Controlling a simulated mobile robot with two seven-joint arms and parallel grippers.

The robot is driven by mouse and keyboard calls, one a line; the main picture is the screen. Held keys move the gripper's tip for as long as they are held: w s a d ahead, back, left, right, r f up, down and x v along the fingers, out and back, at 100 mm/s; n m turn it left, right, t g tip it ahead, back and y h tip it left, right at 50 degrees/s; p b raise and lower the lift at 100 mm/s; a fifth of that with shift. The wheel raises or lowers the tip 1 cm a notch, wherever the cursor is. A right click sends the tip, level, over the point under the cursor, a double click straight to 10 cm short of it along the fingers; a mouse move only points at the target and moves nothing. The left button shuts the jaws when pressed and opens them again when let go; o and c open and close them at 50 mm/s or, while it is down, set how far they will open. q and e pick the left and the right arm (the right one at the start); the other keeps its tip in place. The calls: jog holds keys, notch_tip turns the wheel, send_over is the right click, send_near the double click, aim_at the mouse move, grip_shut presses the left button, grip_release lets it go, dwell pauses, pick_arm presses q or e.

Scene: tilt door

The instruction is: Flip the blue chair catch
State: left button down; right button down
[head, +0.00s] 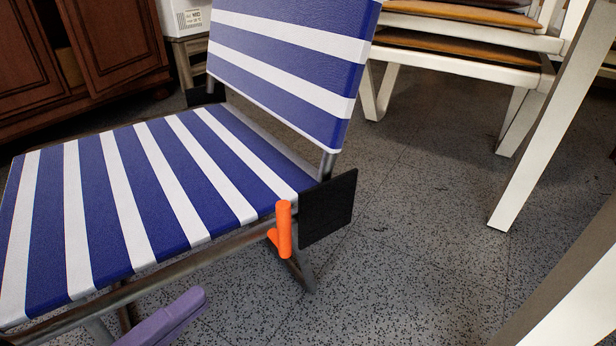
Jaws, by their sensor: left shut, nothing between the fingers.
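The blue chair (146,192) has blue and white striped fabric on its seat and backrest, over a metal frame. An orange catch (284,229) stands upright at the seat's near right corner, with a short branch low on its left. A black plate (329,208) is just right of the catch. My left gripper (190,303), purple, enters at the bottom left, in front of the seat's side rail. It is shut and empty, below and left of the catch and apart from it. My right gripper is not in view.
A stack of white-framed chairs with tan seats (458,46) stands at the back right. White legs (553,110) slant down the right side. A brown wooden cabinet (118,46) is at the back left. The speckled grey floor (410,250) right of the catch is clear.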

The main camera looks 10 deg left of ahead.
aim_at(279, 227)
pick_arm(q)
jog(key=b+x, duration=0.4)
jog(key=x, duration=0.6)
jog(key=shift+w, duration=0.6)
jog(key=shift+a, duration=0.1)
